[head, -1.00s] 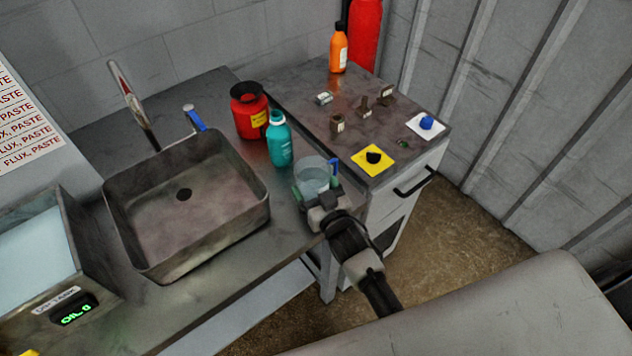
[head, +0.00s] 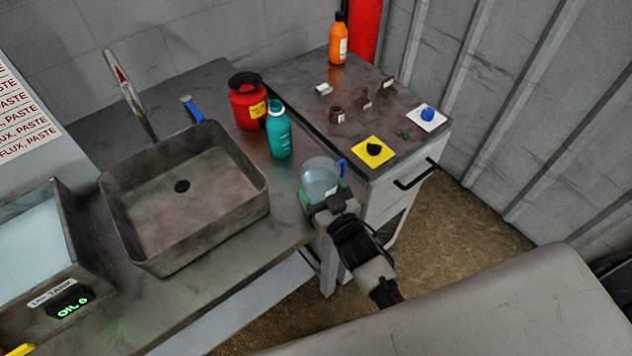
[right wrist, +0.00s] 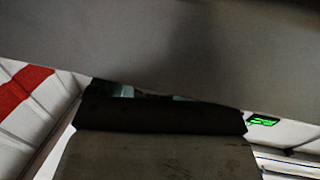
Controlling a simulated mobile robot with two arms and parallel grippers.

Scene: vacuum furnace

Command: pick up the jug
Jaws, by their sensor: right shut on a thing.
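The jug (head: 319,174) is a clear container with a blue handle (head: 342,168) on its right side. It is at the right end of the sink counter in the head view. My right gripper (head: 323,200) is shut on the jug from the front, its fingers around the lower part. I cannot tell whether the jug's base touches the counter. The right wrist view is mostly blocked by grey and dark surfaces close to the camera, and the jug is not clear there. My left gripper is not in view.
A teal bottle (head: 279,135) and a red container (head: 247,104) stand behind the jug. The sink (head: 185,205) is to the left. A cabinet (head: 407,170) at right carries a yellow pad (head: 374,151), small parts and an orange bottle (head: 338,45).

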